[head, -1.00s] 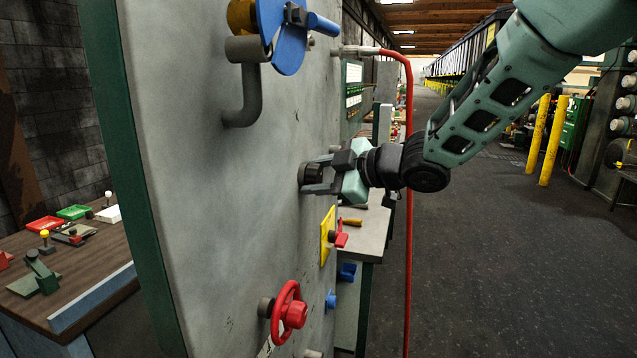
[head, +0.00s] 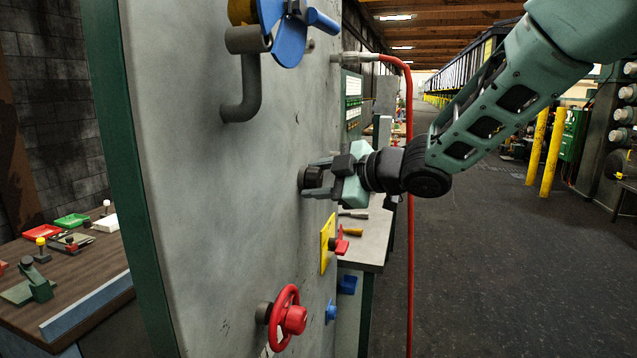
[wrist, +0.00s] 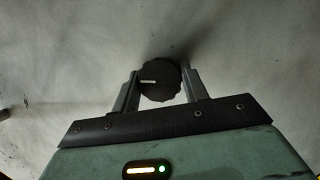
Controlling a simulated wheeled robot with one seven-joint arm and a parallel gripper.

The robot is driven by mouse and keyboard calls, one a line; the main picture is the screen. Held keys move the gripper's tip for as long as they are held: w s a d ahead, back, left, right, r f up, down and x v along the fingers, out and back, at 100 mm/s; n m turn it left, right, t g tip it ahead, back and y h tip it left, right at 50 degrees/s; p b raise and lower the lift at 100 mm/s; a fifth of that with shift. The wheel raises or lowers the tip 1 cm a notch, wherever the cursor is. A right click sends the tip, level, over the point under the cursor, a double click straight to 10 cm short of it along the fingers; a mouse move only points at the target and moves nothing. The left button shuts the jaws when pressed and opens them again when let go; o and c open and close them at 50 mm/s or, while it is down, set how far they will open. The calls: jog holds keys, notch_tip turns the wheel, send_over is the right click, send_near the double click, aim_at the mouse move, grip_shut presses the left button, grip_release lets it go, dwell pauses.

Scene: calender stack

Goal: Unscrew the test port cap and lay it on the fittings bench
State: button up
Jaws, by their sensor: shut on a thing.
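The test port cap (head: 312,177) is a dark round knob on the grey upright panel. In the wrist view the cap (wrist: 160,80) shows a ribbed rim and a short white line pointing left. My gripper (head: 318,178) reaches in from the right, with one finger on each side of the cap. In the wrist view my gripper (wrist: 160,88) is shut on the cap at its left and right rim. The cap sits at the panel face; I cannot tell whether it is loose. A grey bench (head: 368,240) stands behind the panel's right edge; I cannot tell whether it is the fittings bench.
A blue-handled valve (head: 285,35) and bent pipe sit above the cap. A red hose (head: 410,200) hangs at right. A wooden table (head: 85,275) with trays stands left.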

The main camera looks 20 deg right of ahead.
jog(key=shift+n+t+b, duration=0.4)
jog(key=shift+n+b, duration=0.3)
jog(key=shift+b, duration=1.35)
jog(key=shift+f+n+t+b, duration=0.1)
jog(key=shift+n+t+b, duration=0.45)
jog(key=shift+b, duration=1.7)
jog(key=shift+n+b, duration=0.35)
jog(key=shift+n+b, duration=0.6)
jog(key=shift+b, duration=1.35)
jog(key=shift+n+t+b, duration=0.3)
jog(key=shift+t+b, duration=0.05)
jog(key=shift+b, duration=0.3)
jog(key=shift+b, duration=0.5)
jog(key=shift+n+b, duration=0.9)
jog(key=shift+b, duration=1.05)
jog(key=shift+t+y, duration=0.3)
jog(key=shift+n+b, duration=0.3)
jog(key=shift+b, duration=0.55)
